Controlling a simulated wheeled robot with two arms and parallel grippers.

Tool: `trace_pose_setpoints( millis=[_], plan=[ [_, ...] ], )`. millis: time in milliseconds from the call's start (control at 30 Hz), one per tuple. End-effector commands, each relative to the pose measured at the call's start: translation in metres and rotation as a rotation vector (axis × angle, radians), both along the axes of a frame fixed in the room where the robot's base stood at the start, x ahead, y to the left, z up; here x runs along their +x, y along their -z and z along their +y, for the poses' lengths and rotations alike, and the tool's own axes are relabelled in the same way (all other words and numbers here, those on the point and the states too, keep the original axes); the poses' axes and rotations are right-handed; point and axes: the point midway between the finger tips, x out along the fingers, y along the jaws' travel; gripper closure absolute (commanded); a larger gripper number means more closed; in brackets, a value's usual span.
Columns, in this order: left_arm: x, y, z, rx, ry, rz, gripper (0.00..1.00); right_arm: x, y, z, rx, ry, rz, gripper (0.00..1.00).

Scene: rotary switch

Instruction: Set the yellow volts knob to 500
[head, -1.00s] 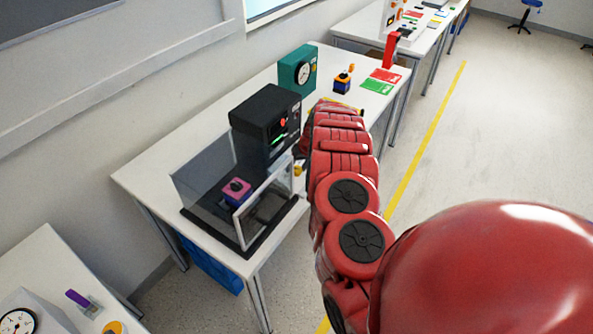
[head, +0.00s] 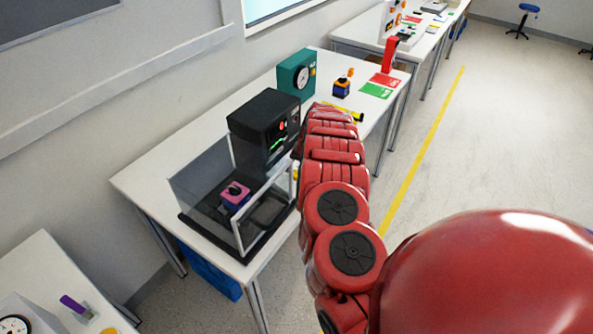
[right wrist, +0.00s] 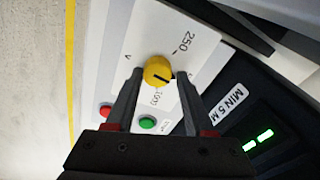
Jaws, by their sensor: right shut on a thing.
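The yellow volts knob (right wrist: 158,71) shows in the right wrist view on a white panel, with a dark pointer line towards the lower right. A "250" label (right wrist: 189,42) is at its upper right; another number, partly hidden, is below it. My right gripper (right wrist: 159,77) has one finger on each side of the knob and is shut on it. My left gripper is not in view.
Red (right wrist: 106,110) and green (right wrist: 148,122) buttons sit close to the fingers. A clear-walled enclosure (head: 205,170) with a purple block stands in front of the machine. A teal gauge box (head: 296,75) stands behind it.

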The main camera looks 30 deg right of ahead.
Motion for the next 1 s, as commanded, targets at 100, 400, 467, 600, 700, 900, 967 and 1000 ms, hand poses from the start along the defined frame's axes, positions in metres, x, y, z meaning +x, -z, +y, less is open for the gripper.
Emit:
trace_pose_setpoints(
  millis=[100, 400, 467, 600, 700, 900, 967, 1000],
  plan=[
    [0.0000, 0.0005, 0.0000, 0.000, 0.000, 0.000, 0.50, -0.0091, 0.0075, -0.0019, 0.005, 0.004, 0.023, 1.00],
    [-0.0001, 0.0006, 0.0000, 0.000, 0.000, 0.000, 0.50, -0.0099, 0.0087, -0.0009, 0.007, 0.003, 0.025, 0.38],
    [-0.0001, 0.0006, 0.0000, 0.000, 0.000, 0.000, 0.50, -0.0092, 0.0082, -0.0007, 0.006, 0.002, 0.024, 0.27],
    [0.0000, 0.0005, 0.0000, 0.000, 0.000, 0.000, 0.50, -0.0070, 0.0062, -0.0006, 0.005, 0.002, 0.019, 0.27],
    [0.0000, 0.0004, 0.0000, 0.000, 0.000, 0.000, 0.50, -0.0056, 0.0051, -0.0003, 0.003, 0.001, 0.015, 0.27],
    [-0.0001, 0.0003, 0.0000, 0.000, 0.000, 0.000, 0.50, -0.0040, 0.0031, 0.0002, 0.002, 0.000, 0.011, 0.27],
    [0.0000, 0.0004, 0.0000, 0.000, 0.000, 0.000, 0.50, -0.0040, 0.0015, 0.0001, 0.002, 0.001, 0.011, 0.27],
    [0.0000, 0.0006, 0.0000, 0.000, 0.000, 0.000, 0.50, -0.0044, -0.0005, -0.0003, 0.002, 0.001, 0.011, 0.27]
  ],
)
